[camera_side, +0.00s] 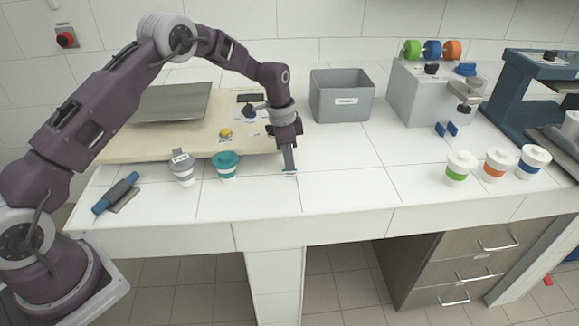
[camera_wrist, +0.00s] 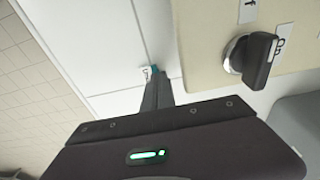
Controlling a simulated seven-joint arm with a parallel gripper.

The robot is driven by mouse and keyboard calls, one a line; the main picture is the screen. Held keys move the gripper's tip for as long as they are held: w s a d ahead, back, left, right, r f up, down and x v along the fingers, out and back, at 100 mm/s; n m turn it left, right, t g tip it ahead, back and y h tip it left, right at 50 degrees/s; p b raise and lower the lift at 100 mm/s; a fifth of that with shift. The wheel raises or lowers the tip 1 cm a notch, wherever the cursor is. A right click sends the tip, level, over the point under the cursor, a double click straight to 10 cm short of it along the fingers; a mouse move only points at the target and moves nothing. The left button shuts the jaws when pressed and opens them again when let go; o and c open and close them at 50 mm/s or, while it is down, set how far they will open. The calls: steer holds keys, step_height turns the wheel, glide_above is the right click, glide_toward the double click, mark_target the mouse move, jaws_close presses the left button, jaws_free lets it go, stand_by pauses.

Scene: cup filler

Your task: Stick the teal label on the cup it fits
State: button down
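My gripper (camera_side: 290,171) points down just above the white counter, its fingers together. At the fingertips is a small white and teal piece, seemingly the teal label (camera_wrist: 154,70); the fingers hide most of it. A cup with a teal lid and teal band (camera_side: 226,166) stands upright to the left of my gripper, apart from it. Left of that stands a cup with a grey lid and band (camera_side: 183,168), with a pale tag at its lid. White-lidded cups with green (camera_side: 457,174), orange (camera_side: 496,172) and blue (camera_side: 530,168) bands stand at the right.
A cream panel (camera_side: 150,143) with a dark knob (camera_wrist: 252,57) and a yellow button lies behind the left cups. A grey bin (camera_side: 341,105) stands behind my gripper. A grey block with coloured rolls (camera_side: 418,95) and a blue machine stand at the right. The middle counter is clear.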

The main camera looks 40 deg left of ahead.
step_height(320, 180, up, 9)
steer(key=s+a+r, duration=0.5)
steer(key=s+a, duration=0.7)
steer(key=shift+w+d+f, duration=0.1)
steer(key=shift+f, duration=1.45)
steer(key=shift+w+d+f, duration=0.1)
steer(key=shift+f, duration=1.4)
steer(key=shift+f, duration=0.2)
steer(key=c, duration=2.2)
jaws_free()
steer(key=shift+s, duration=0.1)
steer(key=c, duration=1.6)
jaws_free()
steer(key=shift+c, duration=0.2)
steer(key=shift+r, duration=0.1)
